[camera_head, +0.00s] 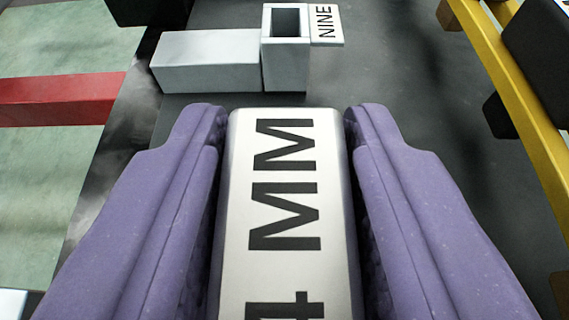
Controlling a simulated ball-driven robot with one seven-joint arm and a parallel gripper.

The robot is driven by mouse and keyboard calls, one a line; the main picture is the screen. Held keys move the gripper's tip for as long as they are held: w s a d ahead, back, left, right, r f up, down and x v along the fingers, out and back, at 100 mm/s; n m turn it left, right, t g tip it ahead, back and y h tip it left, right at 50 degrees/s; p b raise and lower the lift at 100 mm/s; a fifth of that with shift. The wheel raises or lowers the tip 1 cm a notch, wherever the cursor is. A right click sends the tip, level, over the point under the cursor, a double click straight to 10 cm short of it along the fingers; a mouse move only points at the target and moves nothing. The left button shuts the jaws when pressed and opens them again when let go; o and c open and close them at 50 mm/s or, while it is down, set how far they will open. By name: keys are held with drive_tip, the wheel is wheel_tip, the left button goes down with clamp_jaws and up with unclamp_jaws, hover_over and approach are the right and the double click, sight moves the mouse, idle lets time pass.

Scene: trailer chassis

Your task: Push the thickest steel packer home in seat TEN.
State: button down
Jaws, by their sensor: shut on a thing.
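My gripper (285,125) has two purple fingers, shut on a steel packer (285,215). The packer is a silvery block with rounded edges. Its upper face carries black lettering that reads "4 MM", cut off at the bottom edge of the picture. The packer lies between the fingers and hides what is under it. No seat marked TEN shows in this view. A seat marked NINE (286,62) stands beyond the packer, a pale square socket with an open top and a label plate at its right.
A pale block (207,62) adjoins the socket's left side. A red bar (60,98) lies at the left over a green floor (40,190). A yellow rail (520,100) with dark blocks runs down the right. The dark surface (430,95) between them is mostly clear.

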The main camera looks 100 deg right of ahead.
drive_tip(key=shift+f, duration=1.15)
drive_tip(key=c, duration=0.6)
unclamp_jaws()
drive_tip(key=shift+c, duration=0.2)
